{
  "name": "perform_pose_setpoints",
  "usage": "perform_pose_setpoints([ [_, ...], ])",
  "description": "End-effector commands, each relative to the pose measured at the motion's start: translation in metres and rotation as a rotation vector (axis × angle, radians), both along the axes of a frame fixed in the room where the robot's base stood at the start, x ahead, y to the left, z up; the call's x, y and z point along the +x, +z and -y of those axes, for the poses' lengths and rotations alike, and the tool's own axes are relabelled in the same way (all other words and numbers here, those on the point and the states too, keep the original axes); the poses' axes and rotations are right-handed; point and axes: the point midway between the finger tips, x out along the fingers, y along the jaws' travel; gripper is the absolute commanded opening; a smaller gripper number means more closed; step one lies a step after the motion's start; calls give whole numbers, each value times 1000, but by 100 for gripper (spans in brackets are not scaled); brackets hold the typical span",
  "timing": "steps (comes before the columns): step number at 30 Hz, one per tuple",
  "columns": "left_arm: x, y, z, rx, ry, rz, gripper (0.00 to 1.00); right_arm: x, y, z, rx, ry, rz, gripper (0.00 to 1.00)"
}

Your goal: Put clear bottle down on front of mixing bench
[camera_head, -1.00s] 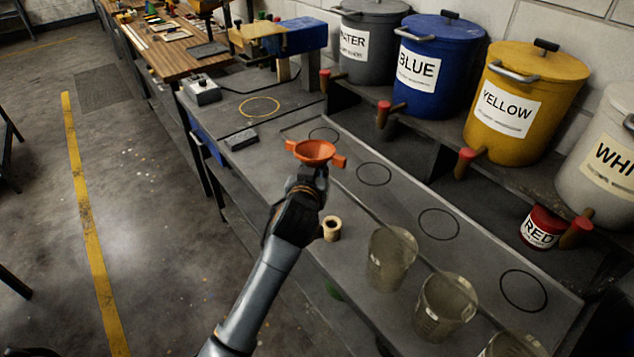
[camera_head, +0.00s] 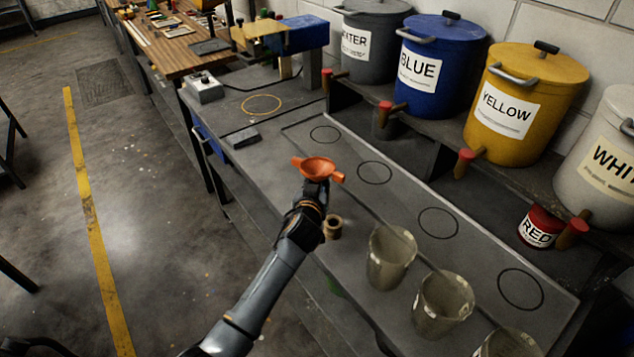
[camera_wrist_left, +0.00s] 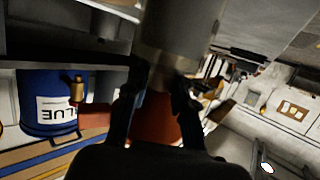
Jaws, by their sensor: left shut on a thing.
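In the left wrist view, which is upside down, a dark, smooth cylinder with a pale ring shows between the fingers; I take this for the body of the clear bottle (camera_wrist_left: 180,32). In the head view the gripper hides that body. I cannot tell whether its base touches the bench. My right gripper is in neither view.
Translucent cups (camera_head: 390,256) (camera_head: 443,303) and a small tan cylinder (camera_head: 332,227) stand close by, right of my forearm. Black rings (camera_head: 374,172) mark the bench, bare around them. Labelled buckets (camera_head: 440,68) with taps line the rear shelf. A red tin (camera_head: 538,228) stands below.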

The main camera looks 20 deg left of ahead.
Motion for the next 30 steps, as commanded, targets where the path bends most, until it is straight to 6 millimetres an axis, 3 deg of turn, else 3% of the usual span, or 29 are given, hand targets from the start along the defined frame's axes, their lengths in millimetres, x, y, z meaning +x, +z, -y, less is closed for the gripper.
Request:
perform_pose_setpoints([
  [2,1,-1,0,-1,-1,4,0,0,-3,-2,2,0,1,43],
  [3,0,-4,0,0,0,0,27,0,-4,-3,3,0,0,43],
  [6,0,-2,0,0,0,-1,47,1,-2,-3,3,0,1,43],
  [19,-4,1,1,0,0,-1,47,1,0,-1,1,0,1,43],
  [23,-21,5,3,-2,0,0,47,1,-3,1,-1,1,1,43],
  [30,-68,18,9,-3,0,-1,47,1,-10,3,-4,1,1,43],
])
